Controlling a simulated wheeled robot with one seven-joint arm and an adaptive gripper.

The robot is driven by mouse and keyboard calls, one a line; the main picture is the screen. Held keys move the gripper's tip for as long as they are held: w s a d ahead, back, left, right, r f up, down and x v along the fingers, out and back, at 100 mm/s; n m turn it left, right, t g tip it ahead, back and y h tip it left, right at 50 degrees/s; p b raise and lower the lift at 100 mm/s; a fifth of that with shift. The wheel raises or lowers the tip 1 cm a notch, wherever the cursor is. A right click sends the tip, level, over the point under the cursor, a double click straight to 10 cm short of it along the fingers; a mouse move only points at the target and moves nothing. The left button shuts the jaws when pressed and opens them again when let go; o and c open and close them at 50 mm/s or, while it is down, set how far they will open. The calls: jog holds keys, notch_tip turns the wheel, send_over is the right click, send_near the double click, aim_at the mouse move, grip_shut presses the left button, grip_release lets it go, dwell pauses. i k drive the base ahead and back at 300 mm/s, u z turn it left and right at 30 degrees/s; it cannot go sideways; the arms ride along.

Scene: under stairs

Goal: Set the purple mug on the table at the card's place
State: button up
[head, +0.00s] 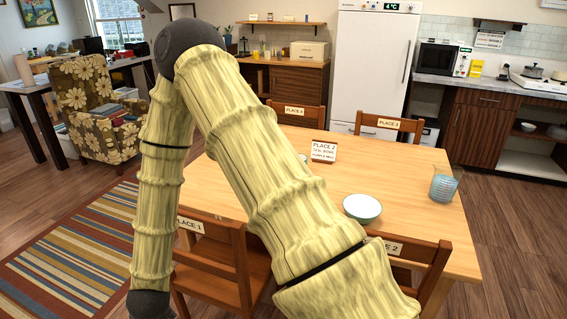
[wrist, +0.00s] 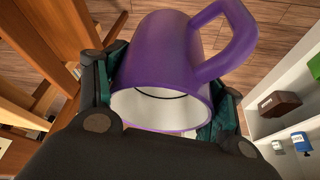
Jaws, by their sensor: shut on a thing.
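My gripper (wrist: 168,95) shows in the wrist view, its jaws on either side of a purple mug (wrist: 165,50). The mug's white-lined mouth faces the camera and its handle points to the upper right. Gripper and mug do not show in the head view. In the head view, a card (head: 324,151) on the wooden table (head: 400,165) reads "PLACE 2, TEAL BOWL, PURPLE MUG". A teal bowl with a pale inside (head: 362,208) sits near the table's front edge, by the chair (head: 415,262) whose label ends in 2.
A glass jug (head: 444,184) stands at the table's right. Chairs labelled place 1 (head: 215,255), place 4 (head: 296,113) and place 3 (head: 388,124) stand around it. Tabletop right of the card is clear.

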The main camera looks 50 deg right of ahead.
aim_at(409, 227)
jog(key=k, duration=0.9)
jog(key=z, duration=1.45)
